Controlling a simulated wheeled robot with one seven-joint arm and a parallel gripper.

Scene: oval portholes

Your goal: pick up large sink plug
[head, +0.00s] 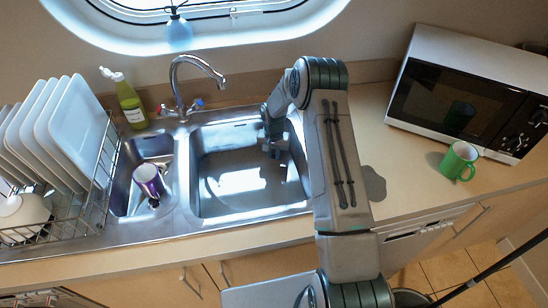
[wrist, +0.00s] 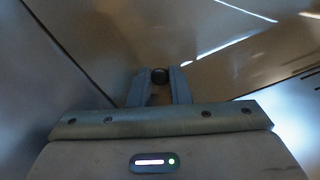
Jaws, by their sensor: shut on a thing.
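The large sink plug (wrist: 160,75) is a small dark round thing between my fingertips in the wrist view. My gripper (wrist: 160,84) is shut on it, with one finger on each side. In the head view my gripper (head: 275,152) is inside the large right-hand sink basin (head: 222,182), near its right side. The plug cannot be made out in the head view. How far it is above the basin floor is unclear.
A purple mug (head: 148,180) lies in the small left basin. A dish rack (head: 85,205) with white plates stands at the left. The tap (head: 180,85) rises behind the basins. A green mug (head: 459,161) and a microwave (head: 470,95) are on the right counter.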

